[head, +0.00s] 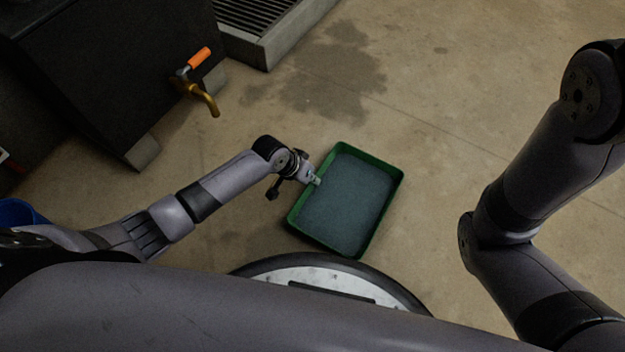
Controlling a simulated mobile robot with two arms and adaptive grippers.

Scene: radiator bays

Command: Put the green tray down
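The green tray (373,159) is a shallow rectangular box in the middle of the head view, just in front of my base. A flat blue-grey surface fills its inside; I cannot tell whether this is liquid or the tray's floor. My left gripper (316,180) is at the tray's left wall and appears shut on its rim, though the fingertips are small and partly hidden. I cannot tell whether the tray touches the floor or hangs just above it. My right arm rises at the right, and its gripper is out of view.
A dark cabinet with a brass tap (203,97) and orange handle (199,57) stands at upper left. A grated drain box (272,40) is beyond it. A blue container (18,213) shows at the left edge. The concrete floor (470,110) is clear beyond the tray, with a dark stain.

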